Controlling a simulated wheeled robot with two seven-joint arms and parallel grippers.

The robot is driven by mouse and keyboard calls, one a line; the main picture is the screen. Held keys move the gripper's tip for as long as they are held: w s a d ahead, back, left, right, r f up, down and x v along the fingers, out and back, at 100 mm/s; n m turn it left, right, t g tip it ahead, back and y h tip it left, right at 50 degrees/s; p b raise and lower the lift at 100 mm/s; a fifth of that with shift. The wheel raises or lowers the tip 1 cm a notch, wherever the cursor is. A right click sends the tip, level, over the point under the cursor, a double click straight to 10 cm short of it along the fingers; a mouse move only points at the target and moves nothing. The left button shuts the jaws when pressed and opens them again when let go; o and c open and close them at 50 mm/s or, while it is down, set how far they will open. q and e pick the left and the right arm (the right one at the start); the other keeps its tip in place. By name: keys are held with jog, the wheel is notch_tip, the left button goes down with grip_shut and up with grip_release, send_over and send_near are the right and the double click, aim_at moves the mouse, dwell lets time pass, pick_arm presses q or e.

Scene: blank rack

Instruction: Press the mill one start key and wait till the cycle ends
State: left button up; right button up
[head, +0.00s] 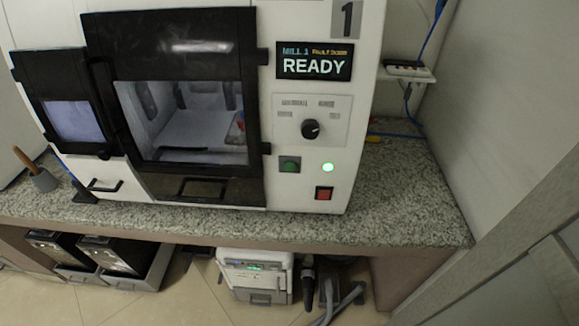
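Mill one (260,190) is a white machine with a black-framed front, marked with a "1" at its top right. Its display (314,62) reads READY. Its windowed door (187,108) looks shut, and the chamber shows through the glass. A green key (290,165) sits below the black knob (310,129), with a lit green lamp (327,167) to its right. A red key (324,193) sits below the lamp. I cannot read any label on the keys. Neither of my grippers is in the head view.
Below are a white unit (256,276), hoses and black boxes (108,254). A grey wall (510,90) closes the right side.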

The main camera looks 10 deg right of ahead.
grip_shut()
dwell(1.7)
